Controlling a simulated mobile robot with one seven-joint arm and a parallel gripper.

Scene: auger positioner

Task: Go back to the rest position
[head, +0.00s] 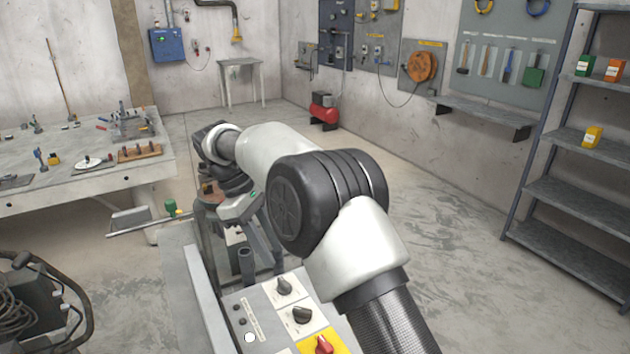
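My white and black arm reaches up from the bottom right, bends at a large black joint, and runs back to the left. My gripper (240,208) hangs at the arm's far end, pointing down over the machine, with a small green light on it. Its fingers are hard to tell from the dark machine parts around them. I cannot tell whether it is open or holds anything. The positioner's control panel (258,317) is below, with two black rotary knobs and a red switch (323,345) on a yellow plate. My arm hides part of the machine.
Dark welding-like equipment (35,300) is at bottom left. A metal shelf (570,200) stands at the right. The concrete floor (450,190) between is clear.

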